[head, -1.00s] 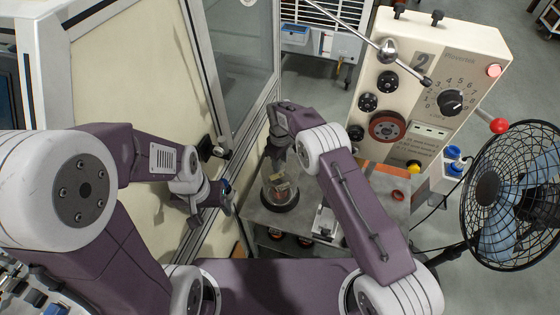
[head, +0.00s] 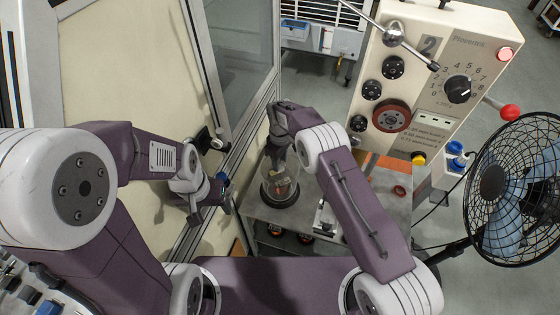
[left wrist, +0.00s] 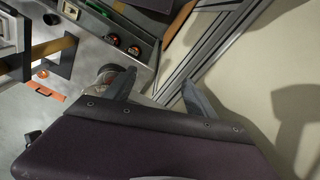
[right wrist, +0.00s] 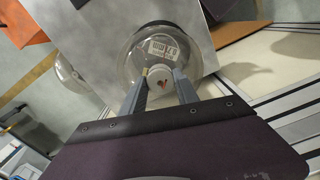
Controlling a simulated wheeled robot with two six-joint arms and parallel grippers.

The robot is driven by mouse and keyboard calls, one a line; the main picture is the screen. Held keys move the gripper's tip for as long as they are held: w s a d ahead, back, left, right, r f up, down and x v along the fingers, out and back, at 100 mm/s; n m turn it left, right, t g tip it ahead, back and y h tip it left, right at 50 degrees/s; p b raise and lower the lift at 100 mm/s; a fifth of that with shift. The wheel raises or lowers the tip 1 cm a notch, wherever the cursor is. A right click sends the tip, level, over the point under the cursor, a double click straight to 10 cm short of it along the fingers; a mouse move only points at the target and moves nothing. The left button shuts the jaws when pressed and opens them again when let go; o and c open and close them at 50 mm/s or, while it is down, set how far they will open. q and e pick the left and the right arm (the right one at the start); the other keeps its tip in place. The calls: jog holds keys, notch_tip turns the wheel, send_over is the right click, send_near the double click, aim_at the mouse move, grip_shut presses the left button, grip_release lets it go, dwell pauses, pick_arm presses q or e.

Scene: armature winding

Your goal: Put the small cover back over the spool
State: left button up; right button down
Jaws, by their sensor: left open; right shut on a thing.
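The small cover is a clear dome with a pale knob, standing upright under my right gripper (head: 277,140) in the head view. In the right wrist view, my right gripper (right wrist: 160,88) is shut on the knob of the cover (right wrist: 134,62). The spool (right wrist: 165,46), with a printed white label, shows through the clear wall. In the head view the cover is above or around the spool (head: 281,187) on its round dark base (head: 281,198). I cannot tell whether its rim touches down. My left gripper (head: 210,198) is open and empty, left of the cover.
The grey table (head: 322,190) carries a metal fixture (head: 325,218) right of the spool. A cream control box (head: 440,75) with dials stands behind it. A fan (head: 515,190) is at the right. A glass-panelled frame (head: 240,75) rises close on the left.

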jog(key=c, duration=0.8)
grip_release()
jog(key=shift+r, duration=0.1)
jog(key=shift+c, duration=0.2)
jog(key=shift+r, duration=0.4)
notch_tip(320, 180, up, 8)
jog(key=shift+s+f+b, duration=0.1)
jog(key=shift+f+b, duration=0.05)
jog(key=shift+b, duration=1.1)
jog(key=shift+r, duration=0.25)
